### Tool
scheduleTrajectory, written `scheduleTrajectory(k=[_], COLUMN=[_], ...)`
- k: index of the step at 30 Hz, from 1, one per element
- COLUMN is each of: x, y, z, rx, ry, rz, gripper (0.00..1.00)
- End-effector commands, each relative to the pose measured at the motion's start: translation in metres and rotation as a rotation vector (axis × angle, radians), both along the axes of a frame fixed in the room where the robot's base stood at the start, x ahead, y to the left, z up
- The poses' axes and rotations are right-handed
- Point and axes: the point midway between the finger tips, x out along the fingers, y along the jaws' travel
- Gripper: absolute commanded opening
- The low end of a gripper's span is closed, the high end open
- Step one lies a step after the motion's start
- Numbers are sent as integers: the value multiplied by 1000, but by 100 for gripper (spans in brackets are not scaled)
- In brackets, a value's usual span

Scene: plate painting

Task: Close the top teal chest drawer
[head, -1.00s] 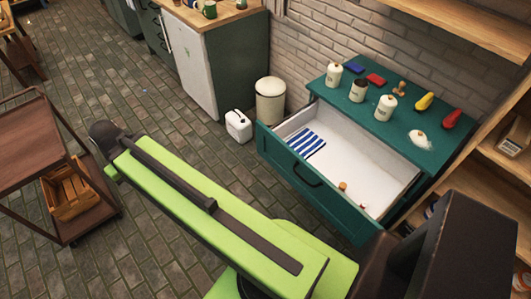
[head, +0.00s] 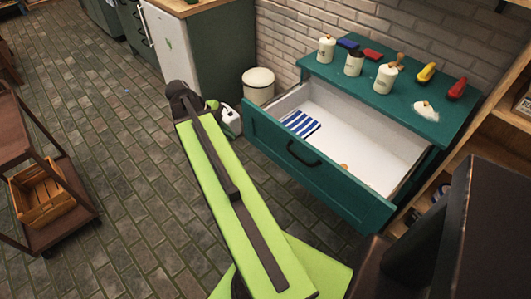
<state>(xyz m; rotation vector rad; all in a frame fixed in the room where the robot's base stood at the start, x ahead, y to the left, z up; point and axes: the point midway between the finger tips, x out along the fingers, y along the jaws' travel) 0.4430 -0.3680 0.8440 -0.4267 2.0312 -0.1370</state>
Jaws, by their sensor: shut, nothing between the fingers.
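The teal chest (head: 425,125) stands against the brick wall. Its top drawer (head: 300,160) is pulled far out, showing a white interior. A blue-and-white striped cloth (head: 301,124) lies at the drawer's left end. A small brown item (head: 344,167) shows just behind the drawer's front wall, partly hidden. A dark handle is on the drawer front. My green arm reaches up the picture left of the drawer, apart from it in the image.
On the chest top stand white jars (head: 384,78), a red item (head: 457,88), a yellow item (head: 425,72) and a white item (head: 426,111). A brown cart (head: 62,232) is far left; floor between is clear.

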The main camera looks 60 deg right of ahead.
Motion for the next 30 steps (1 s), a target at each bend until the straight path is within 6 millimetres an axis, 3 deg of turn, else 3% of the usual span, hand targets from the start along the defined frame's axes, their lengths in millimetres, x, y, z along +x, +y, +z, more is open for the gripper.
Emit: scheduleTrajectory(k=[1,6,13,26,30], x=[-10,-26,-32,-76,-80], y=[-13,-30,-34,-65,-89], z=[-11,-10,-21,-98,-88], rx=[-54,-154,-158,-157,-157], ry=[-16,-48,-50,-49,-49], rz=[-101,-270,-277,-276,-276], gripper=[0,0,0,0,0])
